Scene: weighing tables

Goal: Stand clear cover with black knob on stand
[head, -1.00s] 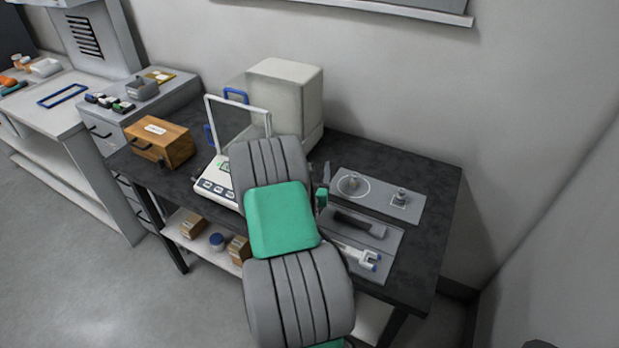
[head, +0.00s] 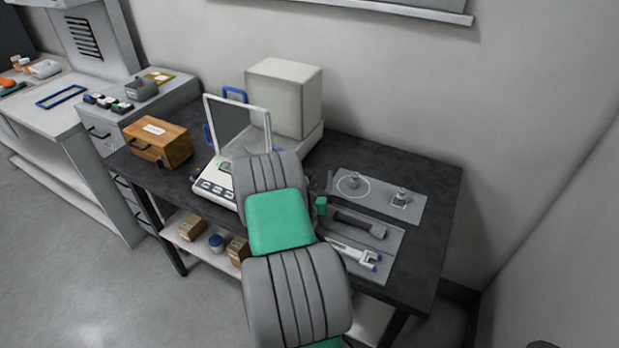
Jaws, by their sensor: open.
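A small grey-brown object (head: 354,181) stands inside a white ring on the grey mat, at the right of the dark table. I cannot tell whether it belongs to a clear cover; no clear cover with a black knob or separate stand can be made out with certainty. My gripper (head: 327,184) is mostly hidden behind my own arm. One grey finger shows just left of the ring, apart from the small object. It is open, and nothing shows in it.
A balance (head: 212,187) with an upright framed panel (head: 238,101) stands left of my arm, with a pale box (head: 284,97) behind. A small weight-like object (head: 401,197) is at the mat's right. A tool tray (head: 388,263) lies in front; a wooden box (head: 160,142) stands left.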

